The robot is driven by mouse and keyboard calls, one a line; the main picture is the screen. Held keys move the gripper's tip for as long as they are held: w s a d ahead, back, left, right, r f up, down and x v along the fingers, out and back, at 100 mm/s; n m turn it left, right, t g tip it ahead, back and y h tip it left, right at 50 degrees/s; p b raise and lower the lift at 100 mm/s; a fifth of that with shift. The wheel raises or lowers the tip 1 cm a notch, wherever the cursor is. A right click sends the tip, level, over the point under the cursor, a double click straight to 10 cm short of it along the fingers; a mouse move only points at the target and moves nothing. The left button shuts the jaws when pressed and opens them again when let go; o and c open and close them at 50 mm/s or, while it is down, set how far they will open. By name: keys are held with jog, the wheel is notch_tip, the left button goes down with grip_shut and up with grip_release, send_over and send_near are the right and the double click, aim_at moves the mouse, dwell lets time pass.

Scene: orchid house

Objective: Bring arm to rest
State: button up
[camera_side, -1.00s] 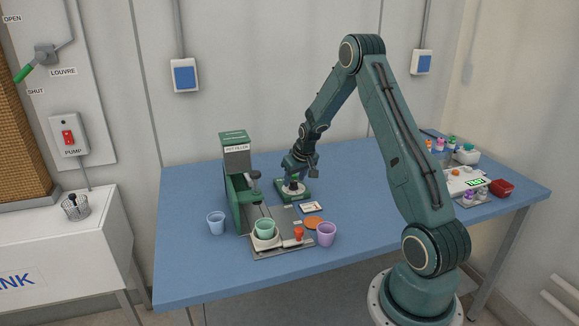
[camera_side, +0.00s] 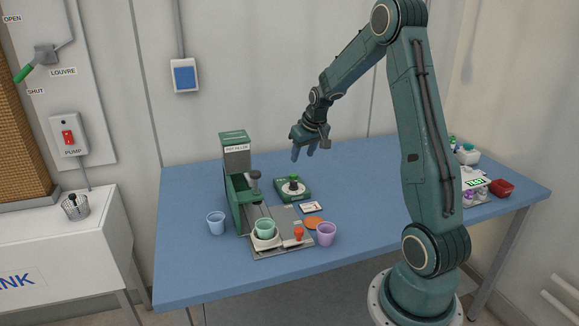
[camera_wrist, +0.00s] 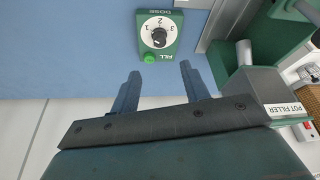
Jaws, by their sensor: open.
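My gripper (camera_side: 304,152) is open and empty, raised above the blue table. It hangs over and a little behind the green dose box (camera_side: 292,189), clear of it. In the wrist view my two gripper fingers (camera_wrist: 160,78) are spread apart with nothing between them. The dose box shows there too (camera_wrist: 150,22), with a black dial marked 1, 2, 3 and a green FILL button (camera_wrist: 150,57). My arm reaches up from its base at the right and bends down at the elbow.
The green pot filler (camera_side: 236,180) stands left of the dose box, with a green pot (camera_side: 265,228) on its tray. A pale blue cup (camera_side: 216,222) and a purple pot (camera_side: 326,234) stand nearby. A red dish (camera_side: 502,188) is at the right. The table's back middle is clear.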

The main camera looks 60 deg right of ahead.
jog(key=shift+s+a+r, duration=0.15)
jog(key=shift+r, duration=0.25)
jog(key=s+a+r+n+t+y, duration=0.1)
jog(key=s+a+r, duration=0.1)
jog(key=a+r, duration=0.6)
jog(key=s+a+r+n, duration=0.2)
jog(key=s+a+r, duration=0.15)
jog(key=a, duration=0.85)
jog(key=s+a+r+n+y, duration=0.1)
jog(key=s+a+n, duration=0.1)
jog(key=s+a, duration=1)
jog(key=shift+s+a+r+n+t+y, duration=0.15)
jog(key=shift+s+n+t+y, duration=0.2)
jog(key=shift+s, duration=0.7)
